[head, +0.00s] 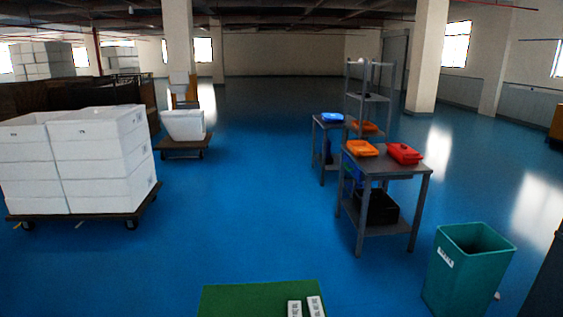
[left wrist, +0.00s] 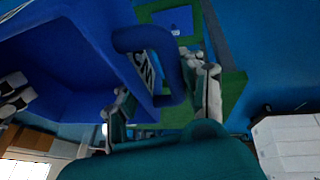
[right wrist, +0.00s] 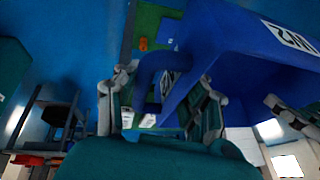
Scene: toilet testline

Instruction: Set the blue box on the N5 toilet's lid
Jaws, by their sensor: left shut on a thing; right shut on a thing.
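The blue box (left wrist: 60,60) fills the upper left of the left wrist view, and its blue side with a white lettered label also shows in the right wrist view (right wrist: 235,60). My left gripper (left wrist: 164,84) is shut on a looped blue handle of the box. My right gripper (right wrist: 163,82) is shut on another looped handle. The box appears to be held off the floor between both arms. Neither gripper nor the box shows in the head view. I cannot identify the N5 toilet or its lid in any view.
A green mat (head: 245,300) with white labels lies at the bottom. White boxes on a dolly (head: 85,215) stand left. A grey table (head: 385,172) with orange and red containers and a teal bin (head: 465,275) stand right. The blue floor between is clear.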

